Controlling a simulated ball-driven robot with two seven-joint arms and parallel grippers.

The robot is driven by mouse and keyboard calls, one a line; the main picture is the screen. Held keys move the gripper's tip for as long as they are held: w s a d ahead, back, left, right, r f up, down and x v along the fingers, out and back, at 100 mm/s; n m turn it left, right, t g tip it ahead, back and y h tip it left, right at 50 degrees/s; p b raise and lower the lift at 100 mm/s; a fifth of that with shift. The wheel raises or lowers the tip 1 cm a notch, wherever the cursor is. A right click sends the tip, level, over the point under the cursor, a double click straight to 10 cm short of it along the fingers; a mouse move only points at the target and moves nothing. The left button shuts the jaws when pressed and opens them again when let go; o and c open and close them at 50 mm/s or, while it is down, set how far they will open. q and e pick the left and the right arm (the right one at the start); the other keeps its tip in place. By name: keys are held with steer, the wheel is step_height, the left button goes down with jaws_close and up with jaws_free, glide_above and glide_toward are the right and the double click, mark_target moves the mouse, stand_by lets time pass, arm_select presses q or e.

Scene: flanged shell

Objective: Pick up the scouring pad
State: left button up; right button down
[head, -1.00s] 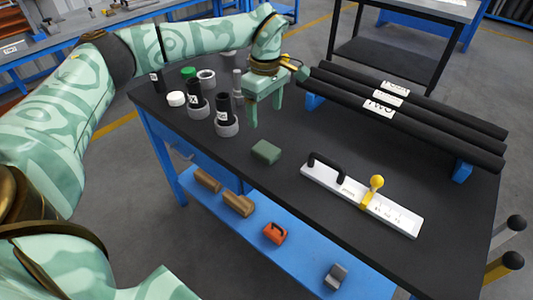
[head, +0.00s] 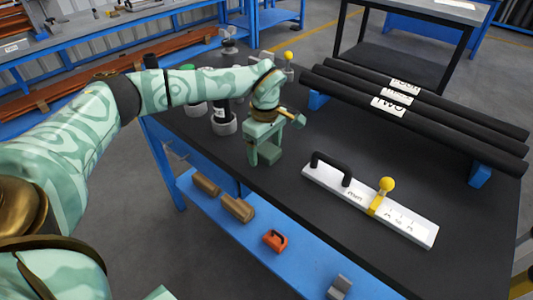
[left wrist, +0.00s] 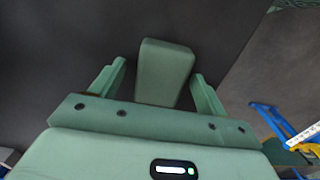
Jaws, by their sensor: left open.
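The scouring pad (left wrist: 165,65) is a dull green block lying on the dark table top. In the left wrist view it sits between the two fingers of my left gripper (left wrist: 159,70), with a gap on each side, and extends beyond the fingertips. My left gripper is open and points down at the table. In the head view my left gripper (head: 264,160) is over the pad's spot and largely hides the pad. I cannot tell how high the fingertips are above the table. My right gripper is not in view.
Black bars (head: 420,108) with white labels rest on blue supports at the back right. A white plate (head: 405,220) with a black handle and yellow knob lies to the right. Black-and-grey cylinders (head: 223,118) stand behind the arm. Small blocks (head: 237,208) lie on the blue lower shelf (head: 205,212).

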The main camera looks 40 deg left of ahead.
mark_target(265, 147)
arm_select(q)
steer(key=shift+r, duration=0.1)
steer(key=c, duration=1)
steer(key=shift+r, duration=0.15)
steer(key=shift+c, duration=0.2)
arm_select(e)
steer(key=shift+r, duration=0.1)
